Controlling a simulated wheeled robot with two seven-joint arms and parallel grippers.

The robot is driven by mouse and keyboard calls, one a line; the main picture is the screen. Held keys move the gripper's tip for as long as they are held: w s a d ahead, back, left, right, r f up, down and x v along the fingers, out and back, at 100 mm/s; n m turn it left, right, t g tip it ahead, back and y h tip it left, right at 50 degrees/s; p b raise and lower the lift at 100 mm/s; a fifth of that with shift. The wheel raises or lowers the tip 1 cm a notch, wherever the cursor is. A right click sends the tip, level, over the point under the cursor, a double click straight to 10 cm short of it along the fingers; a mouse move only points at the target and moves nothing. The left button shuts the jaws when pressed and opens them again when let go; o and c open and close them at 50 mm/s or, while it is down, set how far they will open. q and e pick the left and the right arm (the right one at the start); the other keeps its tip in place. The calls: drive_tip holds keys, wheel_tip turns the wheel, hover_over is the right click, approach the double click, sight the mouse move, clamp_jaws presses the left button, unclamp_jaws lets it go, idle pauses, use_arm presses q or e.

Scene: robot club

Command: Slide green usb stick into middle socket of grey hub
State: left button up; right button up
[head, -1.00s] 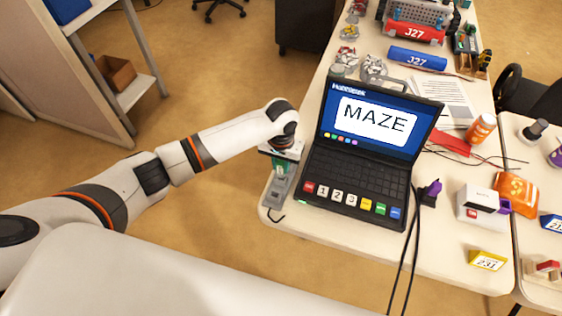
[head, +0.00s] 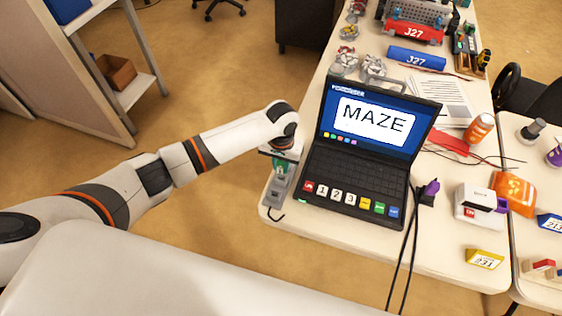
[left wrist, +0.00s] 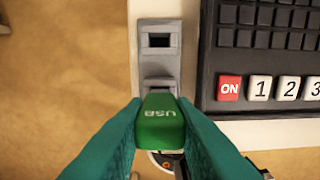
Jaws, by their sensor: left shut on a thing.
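The grey hub (head: 275,198) lies along the table's left edge, left of the laptop. In the left wrist view the hub (left wrist: 144,62) shows an open dark socket at its far end and a second socket area nearer. My left gripper (left wrist: 160,112) is shut on the green USB stick (left wrist: 161,124), one teal finger on each side. The stick is over the hub, just below the second socket area in the picture. Its plug end is hidden, so I cannot tell whether it is in a socket. In the head view my left gripper (head: 281,161) is above the hub's far part. My right gripper is out of view.
The laptop (head: 350,165) stands open close to the right of the hub. Black cables (head: 409,250) hang over the table's front edge. A white box (head: 475,203) and yellow block (head: 484,258) are farther right. Left of the table is open floor.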

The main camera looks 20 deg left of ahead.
use_arm(q)
drive_tip(key=shift+f, duration=0.6)
idle(0.7)
drive_tip(key=shift+f, duration=0.65)
idle(0.3)
drive_tip(key=o, duration=1.5)
drive_tip(key=shift+c, duration=0.2)
drive_tip(key=shift+r+p, duration=3.55)
drive_tip(key=shift+p, duration=0.45)
drive_tip(key=shift+s+f, duration=0.1)
